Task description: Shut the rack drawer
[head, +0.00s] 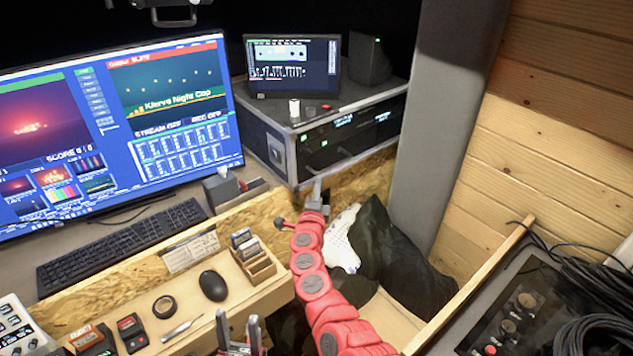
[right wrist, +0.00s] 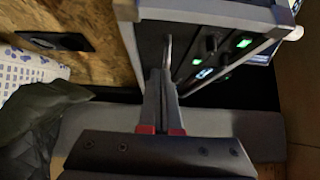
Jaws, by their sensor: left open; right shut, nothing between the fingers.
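The rack (head: 345,135) is a dark case with metal edges at the back of the desk. Its dark front has small green displays, and no part clearly sticks out in the head view. I cannot tell the drawer apart from the rest of the front. My right gripper (head: 317,192) is shut and empty, just below and in front of the rack's lower left corner. In the right wrist view its fingertips (right wrist: 168,50) overlap the rack front (right wrist: 205,45); contact cannot be told. My left gripper (head: 238,320) is open and empty at the bottom, below the mouse.
A keyboard (head: 122,246), a mouse (head: 213,285) and a wooden card holder (head: 251,262) lie left of my right arm. A dark jacket (head: 400,255) and a patterned white cloth (head: 342,238) are right of it. A grey pillar (head: 445,110) stands right of the rack.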

